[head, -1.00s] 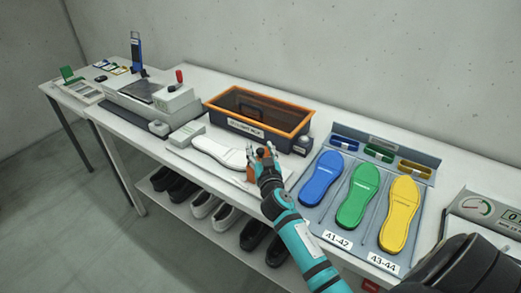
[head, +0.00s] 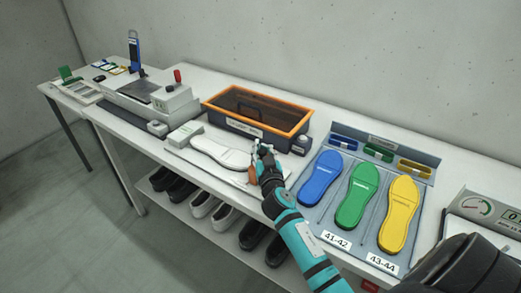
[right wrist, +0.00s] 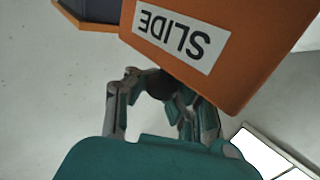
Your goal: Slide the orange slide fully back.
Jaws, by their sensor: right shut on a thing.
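The orange slide (head: 252,176) stands at the right end of a pale board (head: 182,152), mostly hidden behind my right gripper in the head view. In the right wrist view the slide (right wrist: 245,40) is large and close, with a white "SLIDE" label upside down. My right gripper (head: 263,150) is shut on the slide's dark knob (right wrist: 160,82), which shows between its fingers in the wrist view. A white sole (head: 220,152) lies on the board to the left of the slide. Whether the sole touches the slide is hidden. My left gripper is not in view.
An orange-rimmed dark bin (head: 290,134) stands behind the board. A grey rack with blue (head: 320,178), green (head: 357,196) and yellow (head: 399,214) soles lies close to the right of my arm. Several shoes stand on a shelf below.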

